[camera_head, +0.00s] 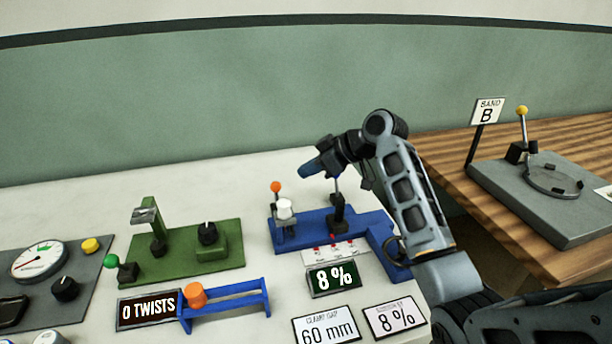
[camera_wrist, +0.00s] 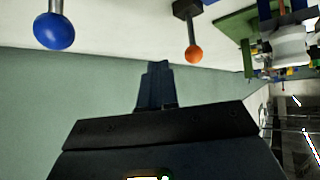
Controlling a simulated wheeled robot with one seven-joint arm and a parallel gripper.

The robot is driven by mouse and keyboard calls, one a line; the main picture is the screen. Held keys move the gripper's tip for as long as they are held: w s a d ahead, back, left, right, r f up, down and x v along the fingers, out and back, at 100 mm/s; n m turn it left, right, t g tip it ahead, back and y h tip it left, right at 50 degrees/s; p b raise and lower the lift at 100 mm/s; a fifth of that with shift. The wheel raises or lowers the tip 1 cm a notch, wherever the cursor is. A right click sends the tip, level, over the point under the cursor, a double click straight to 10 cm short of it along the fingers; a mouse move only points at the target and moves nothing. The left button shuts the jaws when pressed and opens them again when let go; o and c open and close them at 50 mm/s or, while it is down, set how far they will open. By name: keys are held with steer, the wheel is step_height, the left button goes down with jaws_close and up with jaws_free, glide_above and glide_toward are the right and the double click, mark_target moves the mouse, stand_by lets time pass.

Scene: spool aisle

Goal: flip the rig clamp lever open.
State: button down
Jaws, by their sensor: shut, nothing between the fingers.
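The blue rig (camera_head: 310,222) stands on the white bench in the head view. At its left end is a lever with an orange ball (camera_head: 275,187), beside a white cylinder (camera_head: 285,209). Farther right, a dark post carries an upright lever (camera_head: 337,188); its top is hidden by my gripper. I cannot tell which lever is the clamp's. My gripper (camera_head: 309,169) is shut and empty, above the rig and between the two levers. In the wrist view, my shut fingers (camera_wrist: 156,85) are apart from the blue ball (camera_wrist: 54,31) and the orange ball (camera_wrist: 194,53).
A green fixture (camera_head: 190,252) and a grey gauge panel (camera_head: 60,285) stand to the left. A blue rack with an orange piece (camera_head: 197,295) and display signs (camera_head: 333,279) are in front. A wooden table (camera_head: 450,150) with a grey machine (camera_head: 560,200) is at right.

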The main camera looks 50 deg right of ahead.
steer(key=v, duration=0.8)
steer(key=shift+w+d+r+b, duration=0.3)
steer(key=shift+w+d, duration=0.05)
steer(key=shift+d, duration=0.05)
